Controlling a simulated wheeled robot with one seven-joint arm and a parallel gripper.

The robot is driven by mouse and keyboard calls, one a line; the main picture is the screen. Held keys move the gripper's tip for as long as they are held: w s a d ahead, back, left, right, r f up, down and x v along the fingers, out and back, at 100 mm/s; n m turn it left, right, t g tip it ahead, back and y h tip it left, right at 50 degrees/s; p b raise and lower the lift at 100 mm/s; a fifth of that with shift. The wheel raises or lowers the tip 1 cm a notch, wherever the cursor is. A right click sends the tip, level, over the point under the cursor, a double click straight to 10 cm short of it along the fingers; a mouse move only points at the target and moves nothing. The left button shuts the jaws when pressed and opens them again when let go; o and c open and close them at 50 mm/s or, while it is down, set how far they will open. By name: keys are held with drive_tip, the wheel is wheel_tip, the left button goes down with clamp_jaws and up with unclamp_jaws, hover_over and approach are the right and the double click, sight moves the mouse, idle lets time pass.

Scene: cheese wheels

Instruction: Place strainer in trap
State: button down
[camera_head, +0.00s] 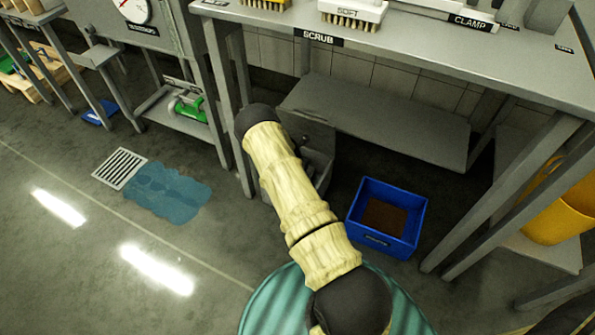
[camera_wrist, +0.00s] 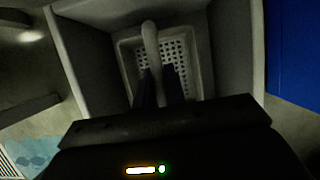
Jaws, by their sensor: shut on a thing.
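The strainer (camera_wrist: 181,58) is a pale square basket with a perforated floor and an upright handle (camera_wrist: 150,42). In the wrist view my gripper (camera_wrist: 159,72) is shut on the handle, with a dark finger on each side. The trap (camera_wrist: 238,50) is a grey open box; its walls show around the strainer. The strainer appears within the box's outline, but I cannot tell if it rests on the bottom. In the head view the trap (camera_head: 319,139) stands on the floor by the bench leg, partly hidden behind my arm. My gripper and the strainer are hidden there.
A blue bin (camera_head: 412,228) with brown contents stands close right of the trap. The bench (camera_head: 450,45) with its lower shelf (camera_head: 385,122) overhangs behind. A floor grate (camera_head: 119,168) and a blue-green puddle (camera_head: 165,192) lie left. A yellow bucket (camera_head: 562,205) is at right.

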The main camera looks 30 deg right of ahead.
drive_tip(key=shift+a+f, duration=0.1)
drive_tip(key=shift+f, duration=0.1)
drive_tip(key=shift+f, duration=0.3)
idle(0.3)
drive_tip(key=c, duration=1.5)
unclamp_jaws()
drive_tip(key=shift+o, duration=0.2)
